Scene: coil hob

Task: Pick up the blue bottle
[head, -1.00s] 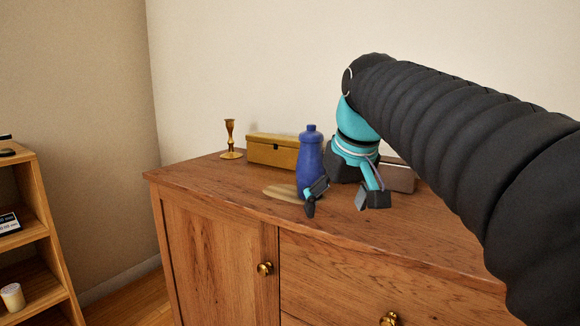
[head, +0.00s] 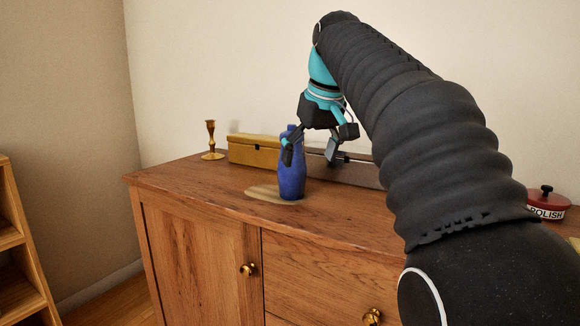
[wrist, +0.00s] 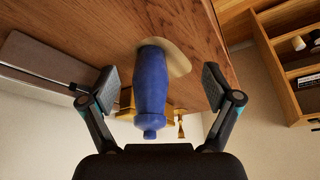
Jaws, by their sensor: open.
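The blue bottle (head: 292,178) stands upright on the wooden cabinet top, at the edge of a pale flat patch (head: 262,192). My gripper (head: 309,153) is open at the height of the bottle's upper part, and one finger overlaps the bottle's neck in the head view. In the wrist view the bottle (wrist: 151,85) shows between the two spread fingers of my gripper (wrist: 160,84), with clear gaps on both sides. I cannot tell how far the fingertips are from it in depth.
A yellow box (head: 254,152) and a brass candlestick (head: 212,142) stand behind and left of the bottle. A long greyish box (head: 355,172) lies behind my gripper. A red polish tin (head: 546,203) is at far right. The cabinet top (head: 200,185) is clear in front.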

